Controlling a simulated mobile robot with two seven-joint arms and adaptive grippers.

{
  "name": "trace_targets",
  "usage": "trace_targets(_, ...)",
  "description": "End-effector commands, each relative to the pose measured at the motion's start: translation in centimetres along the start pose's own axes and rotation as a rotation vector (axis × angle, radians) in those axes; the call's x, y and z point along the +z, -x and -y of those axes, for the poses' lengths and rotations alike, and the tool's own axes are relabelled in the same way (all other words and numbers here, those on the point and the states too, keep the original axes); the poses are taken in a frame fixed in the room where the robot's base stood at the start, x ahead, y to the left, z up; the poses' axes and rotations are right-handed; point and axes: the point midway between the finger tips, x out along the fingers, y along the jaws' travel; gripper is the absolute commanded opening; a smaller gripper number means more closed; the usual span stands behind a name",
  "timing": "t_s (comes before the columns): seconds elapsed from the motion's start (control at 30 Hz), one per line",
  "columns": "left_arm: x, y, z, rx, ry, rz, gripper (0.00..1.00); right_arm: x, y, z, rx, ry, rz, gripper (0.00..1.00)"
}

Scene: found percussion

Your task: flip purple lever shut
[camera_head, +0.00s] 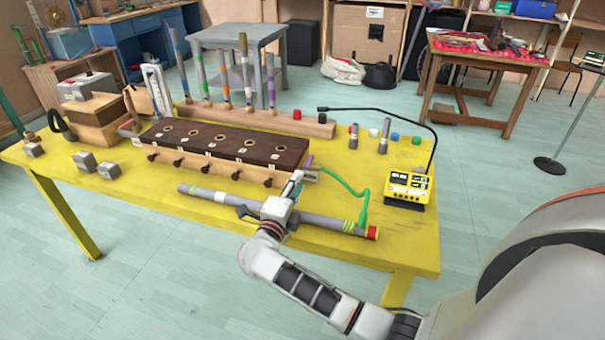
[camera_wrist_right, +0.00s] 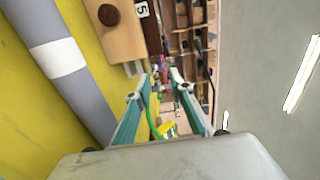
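A small purple lever (camera_head: 309,161) sticks up at the right end of the long wooden box (camera_head: 220,167) with a dark, holed top. My right gripper (camera_head: 298,178) is just in front of that end, close to the lever. I cannot tell whether they touch. In the right wrist view my right gripper (camera_wrist_right: 161,78) has its two teal fingers apart, with a gap between the tips. A small purple-pink piece (camera_wrist_right: 163,73) shows between or beyond the tips; it looks like the lever. My left gripper is not in view.
A long grey tube (camera_head: 232,203) lies along the table front, under my right wrist. A green hose (camera_head: 345,185) curves right of the box. A yellow device (camera_head: 406,187) stands at the right. A wooden rack (camera_head: 255,119) with upright coloured tubes stands behind.

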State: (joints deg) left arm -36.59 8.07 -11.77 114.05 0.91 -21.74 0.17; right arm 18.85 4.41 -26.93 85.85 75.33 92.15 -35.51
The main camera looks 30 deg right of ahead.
Motion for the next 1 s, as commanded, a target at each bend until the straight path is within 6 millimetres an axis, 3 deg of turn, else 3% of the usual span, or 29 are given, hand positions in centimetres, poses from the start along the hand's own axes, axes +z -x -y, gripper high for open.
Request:
trace_targets(0.1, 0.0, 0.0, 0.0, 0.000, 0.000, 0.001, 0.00, 0.0, 2.1, -0.1, 0.004, -0.001, 0.000, 0.22)
trace_targets(0.3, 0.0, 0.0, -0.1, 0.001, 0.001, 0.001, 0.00, 0.0, 4.0, 0.0, 0.001, 0.000, -0.001, 0.22)
trace_targets(1.0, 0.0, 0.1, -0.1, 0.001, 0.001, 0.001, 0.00, -0.3, 4.6, 0.5, -0.045, 0.028, 0.023, 0.22)
